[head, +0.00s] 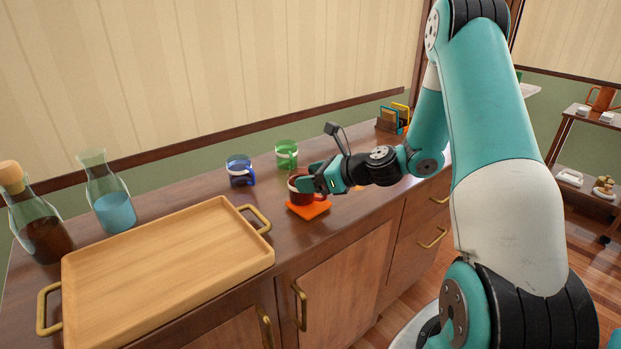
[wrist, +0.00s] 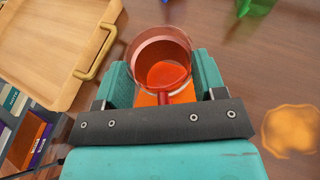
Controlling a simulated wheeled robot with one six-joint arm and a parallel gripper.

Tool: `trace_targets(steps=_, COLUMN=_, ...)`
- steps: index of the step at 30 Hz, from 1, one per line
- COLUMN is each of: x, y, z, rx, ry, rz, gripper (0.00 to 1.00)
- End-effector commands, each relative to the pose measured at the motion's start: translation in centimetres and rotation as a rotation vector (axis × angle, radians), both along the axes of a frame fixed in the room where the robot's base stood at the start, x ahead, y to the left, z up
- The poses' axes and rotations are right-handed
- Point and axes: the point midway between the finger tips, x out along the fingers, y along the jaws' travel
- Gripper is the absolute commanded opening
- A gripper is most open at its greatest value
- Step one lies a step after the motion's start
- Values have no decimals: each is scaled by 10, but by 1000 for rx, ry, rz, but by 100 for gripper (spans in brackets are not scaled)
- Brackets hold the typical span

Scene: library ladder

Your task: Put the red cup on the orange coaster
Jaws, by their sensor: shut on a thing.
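The red cup (head: 299,196) stands upright at the orange coaster (head: 309,209) near the counter's front edge. In the wrist view the red cup (wrist: 161,50) shows from above, with a red inside and its handle toward my gripper. My gripper (head: 312,181) is shut on the red cup, with one teal finger on each side of it in the wrist view (wrist: 163,84). A bit of the orange coaster (wrist: 146,99) shows under the cup there. I cannot tell whether the cup's base touches the coaster or hangs just above it.
A wooden tray (head: 170,262) with brass handles lies left on the counter. Behind it stand a bottle of dark liquid (head: 45,238) and a carafe of blue liquid (head: 114,212). A blue cup (head: 240,171) and a green cup (head: 286,154) stand behind the red cup.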

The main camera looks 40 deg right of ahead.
Motion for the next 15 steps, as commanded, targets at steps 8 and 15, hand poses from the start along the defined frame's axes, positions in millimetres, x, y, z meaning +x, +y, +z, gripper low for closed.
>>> trace_targets(steps=8, x=0, y=0, z=-2, rx=0, ry=0, rz=0, gripper=90)
trace_targets(steps=15, x=0, y=0, z=1, rx=0, ry=0, rz=0, gripper=90)
